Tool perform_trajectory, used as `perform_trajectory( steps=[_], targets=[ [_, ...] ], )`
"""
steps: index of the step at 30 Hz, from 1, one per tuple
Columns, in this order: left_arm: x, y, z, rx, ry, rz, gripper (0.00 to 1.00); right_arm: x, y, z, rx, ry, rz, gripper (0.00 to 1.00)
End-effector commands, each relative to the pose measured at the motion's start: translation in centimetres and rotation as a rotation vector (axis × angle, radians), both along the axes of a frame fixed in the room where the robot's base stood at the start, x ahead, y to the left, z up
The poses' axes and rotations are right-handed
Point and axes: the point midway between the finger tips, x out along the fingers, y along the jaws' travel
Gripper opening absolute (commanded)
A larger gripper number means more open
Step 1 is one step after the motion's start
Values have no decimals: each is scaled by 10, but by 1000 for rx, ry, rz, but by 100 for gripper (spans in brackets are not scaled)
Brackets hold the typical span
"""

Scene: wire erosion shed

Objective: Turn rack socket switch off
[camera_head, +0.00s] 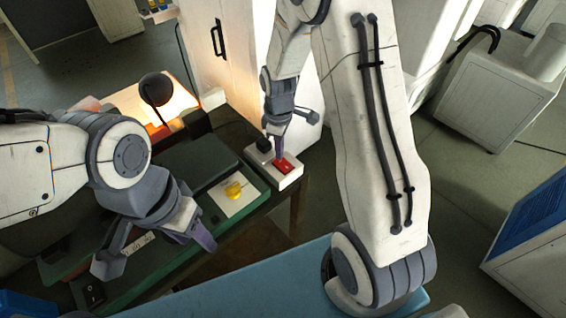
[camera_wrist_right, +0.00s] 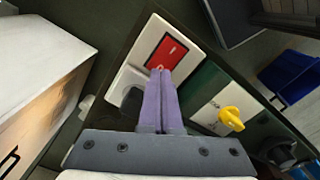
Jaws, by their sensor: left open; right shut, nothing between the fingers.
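The rack socket is a white block (camera_head: 289,182) with a red rocker switch (camera_head: 287,167) at the corner of the dark green bench. The switch also shows in the right wrist view (camera_wrist_right: 168,52). A black plug (camera_head: 263,146) sits beside the switch on the block. My right gripper (camera_head: 279,160) is shut and empty, pointing down at the red switch. In the wrist view its fingertips (camera_wrist_right: 160,72) overlap the switch's near edge; I cannot tell whether they touch or which way the rocker is tilted. My left gripper (camera_head: 158,250) is open and empty over the bench's front left.
A yellow knob (camera_head: 234,190) on a pale plate stands next to the socket block. A black round lamp head (camera_head: 156,89) rises behind the bench. A white cabinet (camera_head: 232,40) stands close behind the socket.

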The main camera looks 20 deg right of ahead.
Motion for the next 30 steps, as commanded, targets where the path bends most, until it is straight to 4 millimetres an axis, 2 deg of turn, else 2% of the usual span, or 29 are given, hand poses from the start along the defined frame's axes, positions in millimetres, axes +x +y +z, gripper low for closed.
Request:
perform_trajectory(
  steps=[30],
  targets=[
    [0, 0, -8, 0, 0, 0, 50, 0, 0, -11, 0, 0, 0, 0]
  ],
)
